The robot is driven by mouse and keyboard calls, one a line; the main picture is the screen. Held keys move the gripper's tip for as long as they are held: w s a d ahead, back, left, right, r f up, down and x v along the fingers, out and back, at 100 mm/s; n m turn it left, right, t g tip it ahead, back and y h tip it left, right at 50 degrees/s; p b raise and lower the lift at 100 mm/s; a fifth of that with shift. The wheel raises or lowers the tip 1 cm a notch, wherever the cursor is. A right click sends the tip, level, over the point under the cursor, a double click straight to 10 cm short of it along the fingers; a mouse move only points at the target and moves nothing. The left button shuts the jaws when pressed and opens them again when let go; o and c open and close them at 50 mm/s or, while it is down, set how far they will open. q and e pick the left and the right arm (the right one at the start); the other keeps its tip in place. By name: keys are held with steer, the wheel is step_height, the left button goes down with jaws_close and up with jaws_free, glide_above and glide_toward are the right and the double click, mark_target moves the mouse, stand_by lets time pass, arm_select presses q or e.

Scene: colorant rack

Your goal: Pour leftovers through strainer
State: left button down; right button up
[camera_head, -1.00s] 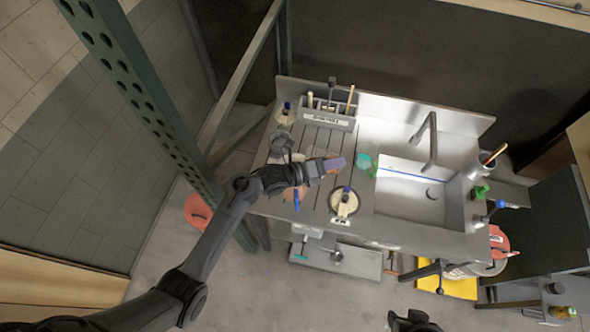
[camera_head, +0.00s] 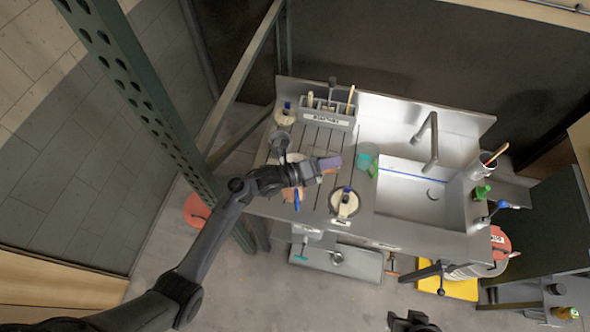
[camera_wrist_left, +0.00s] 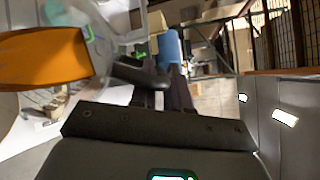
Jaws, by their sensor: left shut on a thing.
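In the left wrist view a blue piece (camera_wrist_left: 171,46) stands beyond the dark fingers. A clear see-through vessel (camera_wrist_left: 118,38) and a large orange shape (camera_wrist_left: 45,55) lie left of the fingers; I cannot tell if the orange is its content. A round dark-rimmed container (camera_head: 343,204) with cream content and a blue part stands on the drainboard. I cannot make out the strainer for certain. My right gripper (camera_head: 413,322) is a dark shape at the bottom edge.
A teal cup (camera_head: 366,157) and a green item stand by the basin (camera_head: 410,195). A faucet (camera_head: 430,143) rises behind it. A green post (camera_head: 150,110) stands left of the counter.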

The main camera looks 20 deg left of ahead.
arm_select(q)
steer(key=shift+a+r, duration=0.1)
steer(key=shift+a, duration=0.05)
steer(key=shift+s+a+r+t+h+b, duration=0.15)
steer(key=shift+s+a+t+h+b, duration=0.05)
steer(key=shift+a+b, duration=0.2)
steer(key=shift+s+a+r+t+h+b, duration=0.1)
steer(key=shift+s+a+t+h+b, duration=0.1)
steer(key=shift+a+b, duration=0.15)
stand_by(0.6)
steer(key=shift+a+r, duration=0.1)
steer(key=shift+s+a+r+n+t+h+b, duration=0.25)
steer(key=shift+a+n+t+h+b, duration=0.2)
steer(key=shift+b, duration=0.65)
stand_by(0.4)
